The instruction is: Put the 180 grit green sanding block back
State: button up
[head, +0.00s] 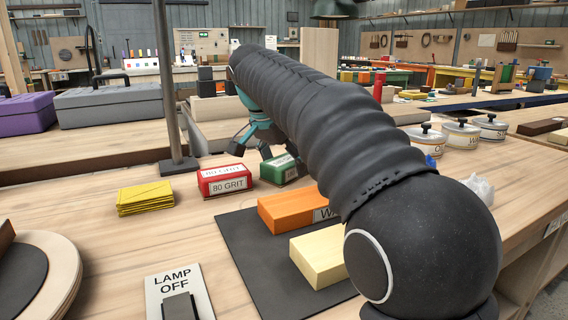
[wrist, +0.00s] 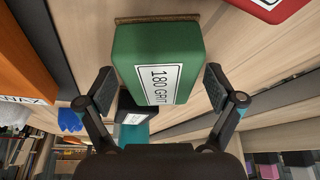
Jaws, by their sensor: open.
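The green sanding block (head: 272,172) stands on the wooden bench just right of the red 80 grit block (head: 224,180). In the wrist view the green block (wrist: 155,50) shows a white 180 GRIT label. My gripper (head: 264,148) is low over the bench at the green block, partly hidden by my arm. In the wrist view my gripper (wrist: 162,88) is open, with one finger on either side of the block's near end and visible gaps to both. The red block (wrist: 270,8) shows at the upper right corner there.
An orange block (head: 287,210) and a pale yellow block (head: 320,254) lie on a dark mat (head: 245,250). Yellow sheets (head: 145,198) lie left of the red block, near a grey post (head: 172,100). A dark labelled block (wrist: 133,110) sits beyond the green one. Lidded jars (head: 460,133) stand right.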

jog(key=p+v, duration=0.3)
jog(key=v, duration=0.8)
jog(key=shift+r, duration=0.25)
jog(key=shift+s+a+r+p, duration=0.1)
jog(key=shift+r+p, duration=0.25)
dwell(0.7)
